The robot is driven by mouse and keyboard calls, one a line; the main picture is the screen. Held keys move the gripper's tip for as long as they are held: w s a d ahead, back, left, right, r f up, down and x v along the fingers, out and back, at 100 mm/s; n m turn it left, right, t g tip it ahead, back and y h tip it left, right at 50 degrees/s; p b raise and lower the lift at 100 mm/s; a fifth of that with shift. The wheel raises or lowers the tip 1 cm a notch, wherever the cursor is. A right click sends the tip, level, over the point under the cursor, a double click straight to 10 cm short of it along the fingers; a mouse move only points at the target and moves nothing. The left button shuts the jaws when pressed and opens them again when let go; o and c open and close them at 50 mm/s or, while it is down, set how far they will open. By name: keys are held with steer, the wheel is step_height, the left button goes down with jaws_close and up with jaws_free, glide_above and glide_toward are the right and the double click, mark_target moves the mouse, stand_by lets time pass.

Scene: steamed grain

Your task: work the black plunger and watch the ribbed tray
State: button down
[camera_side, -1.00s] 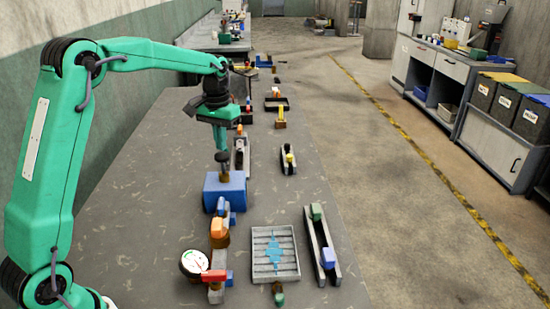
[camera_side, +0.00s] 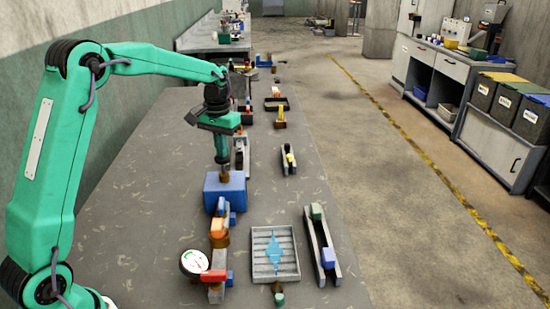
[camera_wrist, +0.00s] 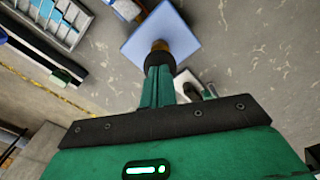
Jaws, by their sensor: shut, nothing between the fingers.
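My gripper (camera_side: 221,153) is shut and points down over the blue box (camera_side: 225,190). Its green fingers meet the black plunger (camera_wrist: 157,60) from above, at the box's brass collar (camera_wrist: 160,46). The plunger looks to be under the fingertips, not between them, and is partly hidden by them. I cannot tell how deep it sits. The ribbed tray (camera_side: 258,270) lies nearer the side camera, with a teal patch (camera_side: 275,253) spread over its middle ribs. Part of the tray also shows at the upper left of the wrist view (camera_wrist: 70,40).
Orange and red fittings (camera_side: 216,276) and a white dial gauge (camera_side: 193,262) run in line from the blue box, left of the tray. A dark double rail with green and blue blocks (camera_side: 327,256) lies right of the tray. The table's left part is clear.

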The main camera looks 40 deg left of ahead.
steer(key=shift+f, duration=1.35)
steer(key=shift+r, duration=3.85)
steer(key=shift+s+d+r, duration=0.1)
steer(key=shift+s+r, duration=0.05)
steer(key=s+d+r+m+t, duration=0.1)
steer(key=s+d+r, duration=0.25)
steer(key=s, duration=0.25)
steer(key=s+d+r+t, duration=0.2)
steer(key=s+d+r, duration=0.15)
steer(key=s, duration=0.35)
steer(key=s+d+f+m+t, duration=0.1)
steer(key=s+d+f, duration=0.1)
steer(key=s, duration=0.5)
steer(key=s+d+f+m+t, duration=0.1)
steer(key=s+d+f, duration=0.1)
steer(key=s, duration=0.4)
steer(key=shift+s+d+t, duration=0.3)
steer(key=shift+s+d, duration=0.1)
